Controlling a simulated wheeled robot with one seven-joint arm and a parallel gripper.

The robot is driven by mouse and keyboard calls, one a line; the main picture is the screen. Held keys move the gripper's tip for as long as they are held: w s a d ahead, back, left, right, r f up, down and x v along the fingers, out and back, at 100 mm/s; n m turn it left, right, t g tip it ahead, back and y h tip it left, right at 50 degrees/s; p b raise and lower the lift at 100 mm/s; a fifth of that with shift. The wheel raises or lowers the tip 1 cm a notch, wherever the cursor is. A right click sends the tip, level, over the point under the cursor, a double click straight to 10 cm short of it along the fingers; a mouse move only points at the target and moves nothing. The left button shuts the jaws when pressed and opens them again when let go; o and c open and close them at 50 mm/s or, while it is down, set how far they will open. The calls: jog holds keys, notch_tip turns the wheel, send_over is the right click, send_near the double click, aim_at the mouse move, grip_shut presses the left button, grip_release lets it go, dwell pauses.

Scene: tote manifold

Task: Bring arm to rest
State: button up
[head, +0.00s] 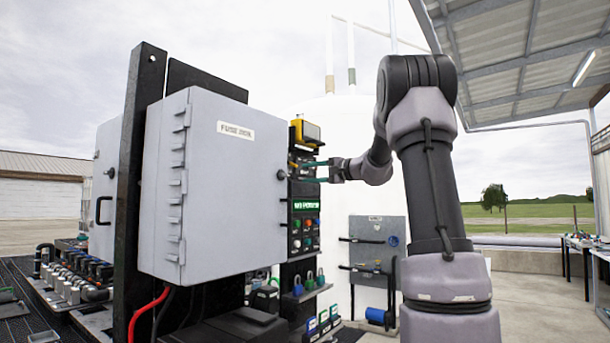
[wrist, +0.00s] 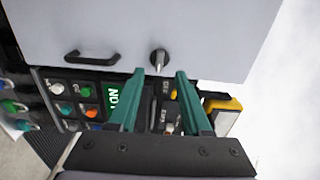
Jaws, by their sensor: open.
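My gripper (wrist: 160,88) is open in the wrist view, its two green fingers apart with nothing between them. In the head view my gripper (head: 312,172) is at the right side of the grey fuse box (head: 225,190), close to the control panel, with its fingers pointing left. In the wrist view the fuse box door (wrist: 200,25) fills the top, with a dark knob (wrist: 159,60) just beyond the fingertips. I cannot tell whether the fingers touch anything. My arm reaches in from the right, bent at a high elbow.
The control panel (head: 304,225) has coloured buttons and a yellow-topped unit (head: 306,131). Padlocks sit on a shelf (head: 310,292) below. A black post (head: 140,200) stands left of the fuse box. A white tank (head: 345,120) stands behind. Open floor lies at the right.

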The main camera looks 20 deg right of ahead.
dwell(0.3)
jog(key=s+a+f+n+g+h, duration=0.1)
jog(key=s+a+f+n+g, duration=0.2)
jog(key=s+a, duration=0.45)
jog(key=s+a+f+g+h, duration=0.1)
jog(key=s+a+f+g, duration=0.3)
jog(key=s, duration=0.7)
jog(key=s+d+f+n+h, duration=0.1)
jog(key=s+f+h, duration=0.2)
jog(key=s+f, duration=0.4)
jog(key=s+f+n+h, duration=0.2)
jog(key=s+f, duration=0.5)
jog(key=s, duration=0.5)
jog(key=shift+s+d+g+h, duration=0.25)
jog(key=shift+d+g+h, duration=0.1)
jog(key=shift+h, duration=0.35)
